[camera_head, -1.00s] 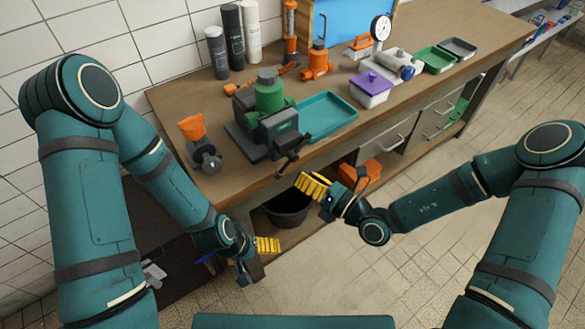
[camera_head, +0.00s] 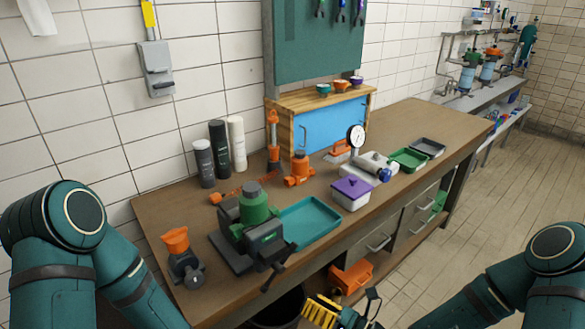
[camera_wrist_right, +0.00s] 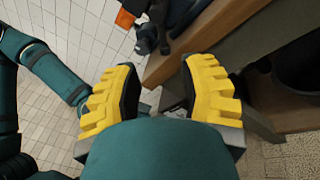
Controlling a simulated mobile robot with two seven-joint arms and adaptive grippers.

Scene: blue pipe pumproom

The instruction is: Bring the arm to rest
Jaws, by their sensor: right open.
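My right gripper (camera_head: 345,309) shows at the bottom edge of the head view, in front of the workbench (camera_head: 410,125) and empty. In the right wrist view its two yellow ribbed fingers (camera_wrist_right: 160,85) stand wide apart with nothing between them. My right arm (camera_head: 500,300) comes in from the lower right. My left arm (camera_head: 115,270) is at the lower left, beside the bench's left end. The left gripper is out of the head view. My left arm also shows at the left of the right wrist view (camera_wrist_right: 40,75).
A green vise-like machine (camera_head: 255,220), a teal tray (camera_head: 308,222) and an orange-topped item (camera_head: 178,250) stand near the bench's front edge. A purple-lidded box (camera_head: 351,192) is farther right. An orange bin (camera_head: 350,275) sits below. Floor at right is clear.

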